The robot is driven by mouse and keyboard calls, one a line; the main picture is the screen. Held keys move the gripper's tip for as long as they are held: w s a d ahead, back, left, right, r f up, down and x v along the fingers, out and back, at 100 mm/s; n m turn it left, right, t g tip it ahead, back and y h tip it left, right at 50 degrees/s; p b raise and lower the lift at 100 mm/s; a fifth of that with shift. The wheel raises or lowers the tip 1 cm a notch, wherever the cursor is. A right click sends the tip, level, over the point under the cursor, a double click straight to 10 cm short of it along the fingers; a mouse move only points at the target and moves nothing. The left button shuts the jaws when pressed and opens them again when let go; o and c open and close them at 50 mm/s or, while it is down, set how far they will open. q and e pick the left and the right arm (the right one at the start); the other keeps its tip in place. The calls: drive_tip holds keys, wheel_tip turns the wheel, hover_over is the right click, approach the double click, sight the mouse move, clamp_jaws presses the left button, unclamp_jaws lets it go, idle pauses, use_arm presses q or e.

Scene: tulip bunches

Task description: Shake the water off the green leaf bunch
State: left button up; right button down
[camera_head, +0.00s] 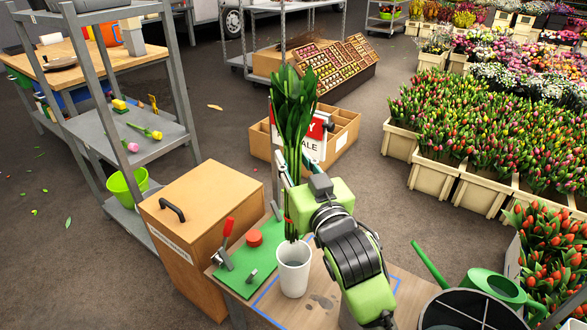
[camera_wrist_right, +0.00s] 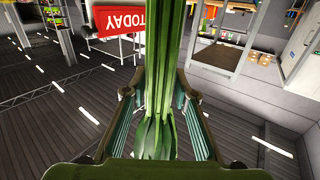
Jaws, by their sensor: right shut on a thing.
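The green leaf bunch (camera_head: 293,105) stands upright in my right gripper (camera_head: 303,160), leaves up and stems down. In the right wrist view, the fingers of my right gripper (camera_wrist_right: 154,88) close on both sides of the green leaf bunch (camera_wrist_right: 160,60). The stem ends reach down to about the rim of a white cup (camera_head: 294,270) on the workbench. I cannot tell whether the tips are just above or slightly behind the rim. No water drops can be made out. My left gripper is not in view.
The workbench (camera_head: 322,300) carries a green mat (camera_head: 236,268) with a red-handled tool (camera_head: 227,235) and a red round piece (camera_head: 254,238). A green watering can (camera_head: 490,285) and dark bucket (camera_head: 470,312) stand at right. A brown cabinet (camera_head: 205,225) is left.

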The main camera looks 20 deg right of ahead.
sight(297, 179)
wheel_tip(297, 179, down, 4)
drive_tip(key=shift+r, duration=0.15)
wheel_tip(297, 179, up, 5)
drive_tip(key=shift+s+d+f, duration=0.1)
drive_tip(key=shift+d, duration=0.05)
drive_tip(key=shift+r, duration=0.35)
wheel_tip(297, 179, down, 5)
drive_tip(key=shift+f, duration=0.1)
wheel_tip(297, 179, up, 5)
drive_tip(key=shift+r, duration=0.15)
wheel_tip(297, 179, down, 6)
drive_tip(key=shift+r, duration=0.4)
